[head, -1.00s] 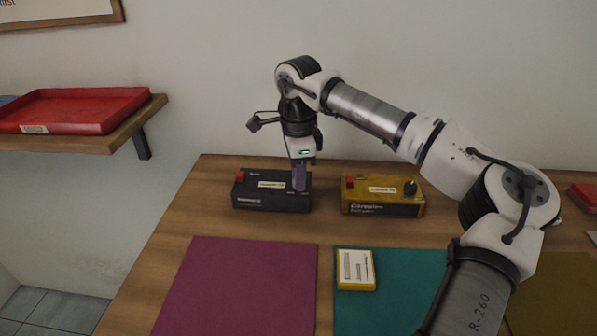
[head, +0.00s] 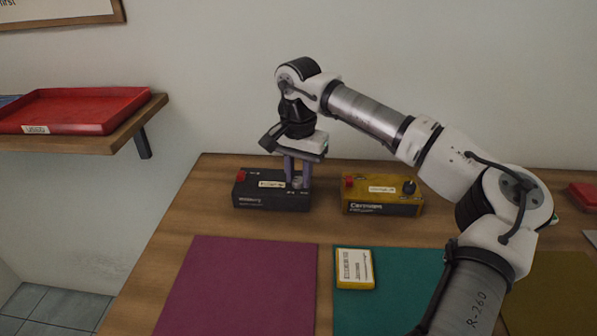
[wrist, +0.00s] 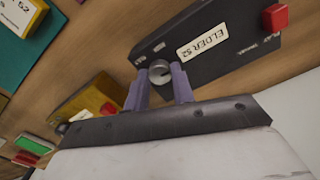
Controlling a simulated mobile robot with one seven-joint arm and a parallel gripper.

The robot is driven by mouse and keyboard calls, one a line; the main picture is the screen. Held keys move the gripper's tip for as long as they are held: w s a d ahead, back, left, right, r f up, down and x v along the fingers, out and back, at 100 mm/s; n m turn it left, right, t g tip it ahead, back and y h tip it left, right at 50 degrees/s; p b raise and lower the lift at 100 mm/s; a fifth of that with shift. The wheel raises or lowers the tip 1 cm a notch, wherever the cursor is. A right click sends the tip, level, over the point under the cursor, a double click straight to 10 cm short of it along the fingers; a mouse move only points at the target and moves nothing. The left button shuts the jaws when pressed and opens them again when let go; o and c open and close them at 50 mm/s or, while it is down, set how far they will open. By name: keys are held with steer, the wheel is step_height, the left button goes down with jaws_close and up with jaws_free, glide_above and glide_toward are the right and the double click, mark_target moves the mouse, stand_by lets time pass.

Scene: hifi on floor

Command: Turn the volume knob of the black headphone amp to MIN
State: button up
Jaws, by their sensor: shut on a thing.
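The black headphone amp (head: 262,202) sits on the wooden table, with a red button (head: 240,176) at its left end and a white label on top. In the wrist view the amp (wrist: 222,62) shows its round grey volume knob (wrist: 160,71) between my two fingers. My gripper (head: 297,184) points down over the amp's right end. In the wrist view my gripper (wrist: 158,80) is shut on the knob. The knob's pointer and the MIN mark cannot be read clearly.
A yellow amp (head: 382,208) with a black knob stands just right of the black one. A purple mat (head: 240,285) and a teal mat (head: 410,275) with a yellow-edged box (head: 355,268) lie in front. A shelf with a red tray (head: 80,110) is at left.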

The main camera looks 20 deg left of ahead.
mark_target(298, 180)
steer(key=n, duration=0.6)
steer(key=shift+n, duration=0.3)
stand_by(0.4)
steer(key=o, duration=1)
steer(key=shift+r, duration=0.15)
step_height(298, 180, up, 14)
steer(key=b, duration=0.1)
steer(key=shift+f, duration=0.2)
steer(key=shift+s+f, duration=0.1)
